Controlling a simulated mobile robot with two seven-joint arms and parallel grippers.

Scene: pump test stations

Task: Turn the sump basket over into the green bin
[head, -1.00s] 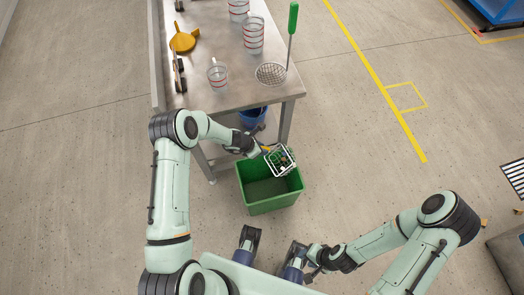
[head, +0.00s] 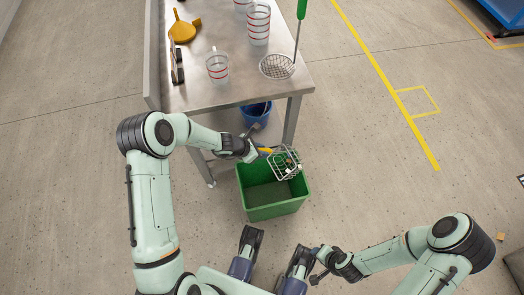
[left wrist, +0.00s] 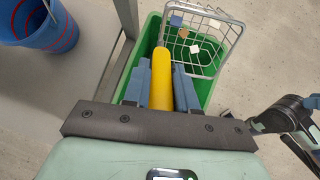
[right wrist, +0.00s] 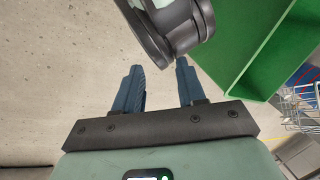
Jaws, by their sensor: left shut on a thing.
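The sump basket (head: 285,163) is a wire basket with a yellow handle (left wrist: 161,85). It hangs over the green bin (head: 272,211) and looks tilted. My left gripper (head: 257,152) is shut on the yellow handle. In the left wrist view, the basket (left wrist: 219,62) shows several small white, blue and tan pieces (left wrist: 194,48) against its mesh. The green bin (left wrist: 150,32) lies below it there. Part of the bin's floor shows in the head view and looks bare. My right gripper (right wrist: 158,67) is open and empty, in front of the bin.
A steel table (head: 205,92) stands behind the bin, holding clear beakers (head: 217,67), a green-handled strainer (head: 277,67) and a yellow scoop (head: 182,31). A blue bucket (head: 256,113) is under its edge. The floor right of the bin is clear.

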